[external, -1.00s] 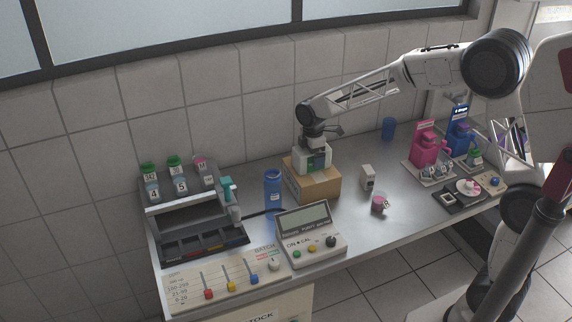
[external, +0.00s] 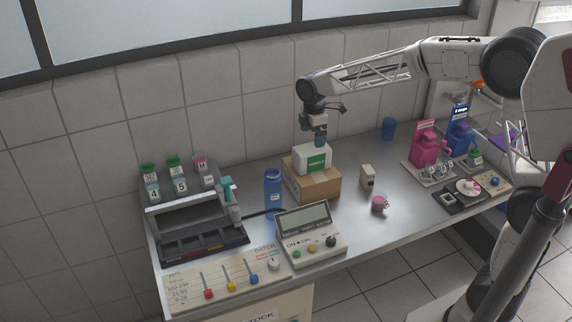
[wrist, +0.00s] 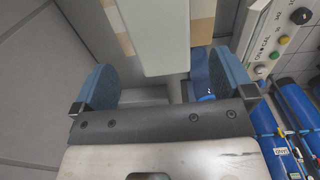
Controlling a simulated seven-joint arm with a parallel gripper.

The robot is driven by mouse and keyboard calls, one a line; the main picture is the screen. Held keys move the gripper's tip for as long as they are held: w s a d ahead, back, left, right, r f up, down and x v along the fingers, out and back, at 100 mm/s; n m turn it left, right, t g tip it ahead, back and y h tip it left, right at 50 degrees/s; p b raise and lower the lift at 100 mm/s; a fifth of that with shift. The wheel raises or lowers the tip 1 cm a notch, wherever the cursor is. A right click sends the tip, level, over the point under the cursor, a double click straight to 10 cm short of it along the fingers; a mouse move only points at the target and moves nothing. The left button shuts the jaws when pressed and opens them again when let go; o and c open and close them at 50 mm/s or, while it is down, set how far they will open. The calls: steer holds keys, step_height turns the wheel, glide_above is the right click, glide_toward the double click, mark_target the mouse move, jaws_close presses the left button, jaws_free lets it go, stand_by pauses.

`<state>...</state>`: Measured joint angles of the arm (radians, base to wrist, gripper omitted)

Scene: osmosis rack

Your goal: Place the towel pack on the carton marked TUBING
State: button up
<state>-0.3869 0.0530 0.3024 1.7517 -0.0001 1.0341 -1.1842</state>
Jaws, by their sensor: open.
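The towel pack (external: 313,159), a white block with a green label, rests upright on top of the brown carton (external: 319,186). No TUBING marking is readable on the carton from here. My gripper (external: 320,142) is just above the pack, with its fingers pointing down. In the wrist view my gripper (wrist: 165,82) has its two blue fingers spread wide with nothing held between them. The pale pack (wrist: 155,38) lies beyond the fingers there, with strips of the carton (wrist: 202,32) on either side of it.
A blue bottle (external: 273,190) stands close left of the carton. A small grey-white box (external: 367,176) and a pink cup (external: 378,203) stand to its right. The display console (external: 309,236) is in front. Pink (external: 424,143) and blue (external: 459,136) dispensers stand at the right.

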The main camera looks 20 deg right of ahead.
steer(key=shift+r, duration=1.7)
steer(key=shift+s+d+r, duration=0.2)
steer(key=shift+s+d, duration=0.1)
steer(key=shift+d, duration=0.15)
steer(key=s+d+r+m+t, duration=0.15)
steer(key=s+d+m, duration=0.45)
steer(key=s+d, duration=0.6)
steer(key=s+d+r+m, duration=0.2)
steer(key=s+d+m, duration=0.5)
steer(key=s+d, duration=0.55)
steer(key=s+d+f+m, duration=0.1)
steer(key=s+f+m, duration=0.1)
steer(key=s, duration=0.5)
steer(key=s+d+f+m+t, duration=0.1)
steer(key=s+d+f+m, duration=0.1)
steer(key=s, duration=0.5)
steer(key=shift+m, duration=0.6)
